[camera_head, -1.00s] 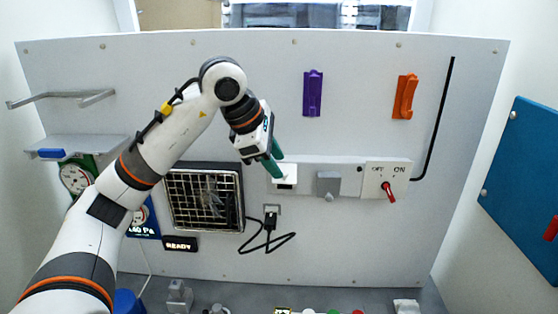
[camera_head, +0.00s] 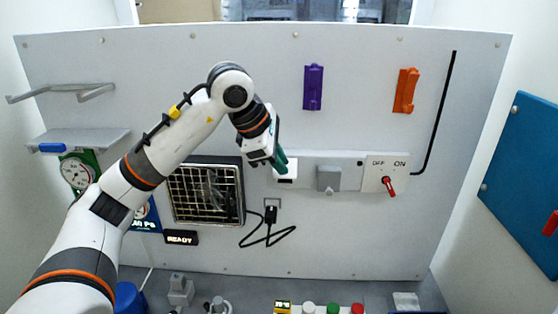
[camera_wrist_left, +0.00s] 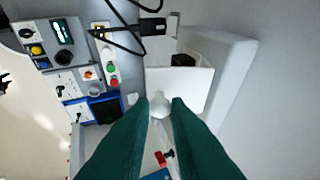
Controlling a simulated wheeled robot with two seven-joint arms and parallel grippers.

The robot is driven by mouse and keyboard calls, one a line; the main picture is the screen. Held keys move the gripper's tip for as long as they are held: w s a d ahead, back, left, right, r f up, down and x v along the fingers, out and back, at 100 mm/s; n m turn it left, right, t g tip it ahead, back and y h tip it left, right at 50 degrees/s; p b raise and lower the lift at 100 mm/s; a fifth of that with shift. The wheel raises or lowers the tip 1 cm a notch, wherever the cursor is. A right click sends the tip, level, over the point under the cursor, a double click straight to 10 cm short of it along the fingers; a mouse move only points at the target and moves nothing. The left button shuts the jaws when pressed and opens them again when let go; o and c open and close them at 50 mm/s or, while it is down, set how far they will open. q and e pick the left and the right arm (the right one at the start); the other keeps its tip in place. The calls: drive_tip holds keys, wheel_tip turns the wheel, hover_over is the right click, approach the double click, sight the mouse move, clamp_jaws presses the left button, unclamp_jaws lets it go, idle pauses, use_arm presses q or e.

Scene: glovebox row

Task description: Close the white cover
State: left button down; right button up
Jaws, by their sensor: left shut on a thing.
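The white cover (camera_head: 289,174) shows as a small white flap on the white strip of the back panel, partly hidden by my left gripper. In the left wrist view the white cover (camera_wrist_left: 190,90) is a pale panel standing out below a box with a dark block in it. My left gripper (camera_head: 281,161) has green fingers that are close together at the cover. In the left wrist view the left gripper (camera_wrist_left: 159,103) is shut on a small round whitish knob (camera_wrist_left: 160,106) at the cover's edge. My right gripper is out of view.
A grey box (camera_head: 328,179) and a red OFF/ON switch (camera_head: 389,186) are to the right on the same strip. A fan grille (camera_head: 205,193) and a black plug with cable (camera_head: 270,215) are below left. Purple (camera_head: 313,88) and orange (camera_head: 406,91) holders hang above.

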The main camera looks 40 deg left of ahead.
use_arm(q)
wheel_tip(320, 180, down, 9)
drive_tip(key=m+t+y+b, duration=0.3)
drive_tip(key=t+b, duration=0.9)
drive_tip(key=b, duration=2)
drive_tip(key=shift+s+m+y, duration=0.15)
drive_tip(key=shift+m+y, duration=0.15)
drive_tip(key=shift+y, duration=0.5)
drive_tip(key=c, duration=1.8)
unclamp_jaws()
drive_tip(key=shift+c, duration=0.2)
drive_tip(key=o, duration=0.5)
drive_tip(key=shift+f, duration=0.15)
drive_tip(key=shift+c, duration=0.2)
drive_tip(key=s+d+b, duration=0.1)
drive_tip(key=s+d, duration=0.1)
drive_tip(key=s, duration=0.9)
drive_tip(key=shift+s, duration=0.35)
